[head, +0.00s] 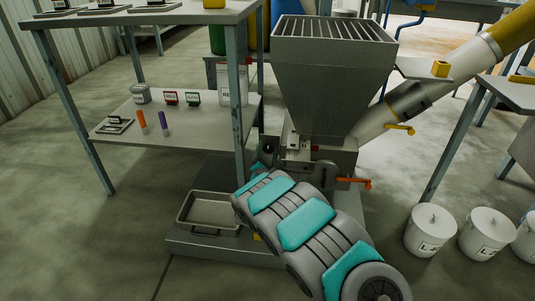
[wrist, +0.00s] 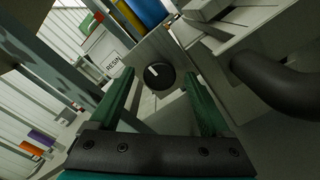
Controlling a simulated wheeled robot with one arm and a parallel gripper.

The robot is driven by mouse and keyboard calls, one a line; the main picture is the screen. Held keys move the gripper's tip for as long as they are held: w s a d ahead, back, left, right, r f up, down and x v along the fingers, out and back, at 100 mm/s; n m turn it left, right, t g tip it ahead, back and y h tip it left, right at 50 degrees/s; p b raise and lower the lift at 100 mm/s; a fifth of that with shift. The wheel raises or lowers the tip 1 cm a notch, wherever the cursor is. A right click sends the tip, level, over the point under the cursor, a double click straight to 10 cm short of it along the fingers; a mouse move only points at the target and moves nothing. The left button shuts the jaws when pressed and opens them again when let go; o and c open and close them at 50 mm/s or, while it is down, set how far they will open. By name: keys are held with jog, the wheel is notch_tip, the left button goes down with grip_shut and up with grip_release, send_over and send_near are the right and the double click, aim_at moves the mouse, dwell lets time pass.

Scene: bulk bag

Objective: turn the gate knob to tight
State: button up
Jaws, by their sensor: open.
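The gate knob (wrist: 158,75) is a round black knob with a white pointer line, set on a grey metal plate. In the wrist view it lies ahead of my gripper (wrist: 160,98), between the two green fingers. The fingers are apart and look clear of the knob; the remaining distance is hard to tell. In the head view my teal and grey arm reaches to the hopper's base (head: 320,158), and the fingertips and knob are not clearly made out there. I cannot read any marks around the knob.
A thick dark handle or pipe (wrist: 280,85) sits close at the right in the wrist view. In the head view, an orange lever (head: 355,181) sticks out right of the hopper (head: 330,70). A shelf table (head: 190,130) stands left, with a metal tray (head: 210,212) below.

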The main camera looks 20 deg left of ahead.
grip_shut()
dwell(0.6)
